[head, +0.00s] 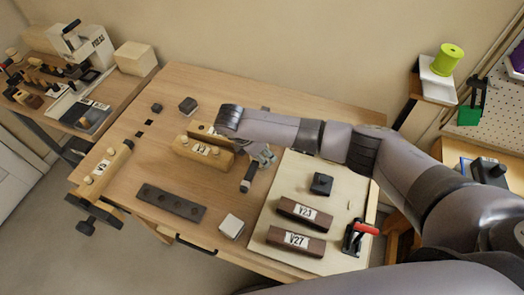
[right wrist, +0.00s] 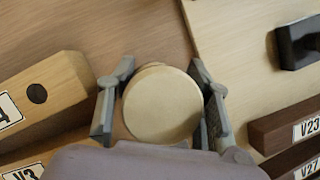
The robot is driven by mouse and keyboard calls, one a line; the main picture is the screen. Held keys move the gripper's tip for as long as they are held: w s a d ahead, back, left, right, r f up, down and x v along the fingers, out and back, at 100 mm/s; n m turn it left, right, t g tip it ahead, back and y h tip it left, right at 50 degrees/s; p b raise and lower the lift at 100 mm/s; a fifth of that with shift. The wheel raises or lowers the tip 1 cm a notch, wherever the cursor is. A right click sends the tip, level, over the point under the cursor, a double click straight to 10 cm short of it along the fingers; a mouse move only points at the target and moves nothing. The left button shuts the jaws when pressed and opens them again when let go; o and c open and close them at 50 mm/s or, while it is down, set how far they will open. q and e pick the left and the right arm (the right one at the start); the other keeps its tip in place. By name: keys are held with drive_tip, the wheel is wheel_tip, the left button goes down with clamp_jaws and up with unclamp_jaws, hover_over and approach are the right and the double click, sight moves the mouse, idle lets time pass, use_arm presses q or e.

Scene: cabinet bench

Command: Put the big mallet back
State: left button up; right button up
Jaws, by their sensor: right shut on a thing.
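My right gripper (head: 262,160) reaches over the middle of the bench, beside the pale wooden blocks. In the right wrist view its two fingers (right wrist: 160,108) are closed on either side of a round, pale wooden piece (right wrist: 162,105), seen end-on. I take this piece for the big mallet; the rest of it is hidden behind its round face. In the head view my gripper and arm mostly cover it. I cannot tell whether it touches the bench. My left gripper is not in view.
Labelled wooden blocks (head: 203,158) stand left of my gripper. A pale board (head: 335,205) to the right bears dark blocks V23 (head: 303,213) and V27 (head: 294,241) and a red-handled clamp (head: 360,235). A dark holed bar (head: 170,202) lies at the front.

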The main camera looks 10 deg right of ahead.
drive_tip(key=shift+f, duration=0.1)
drive_tip(key=o, duration=1.6)
drive_tip(key=shift+o, duration=1)
drive_tip(key=p+v, duration=0.7)
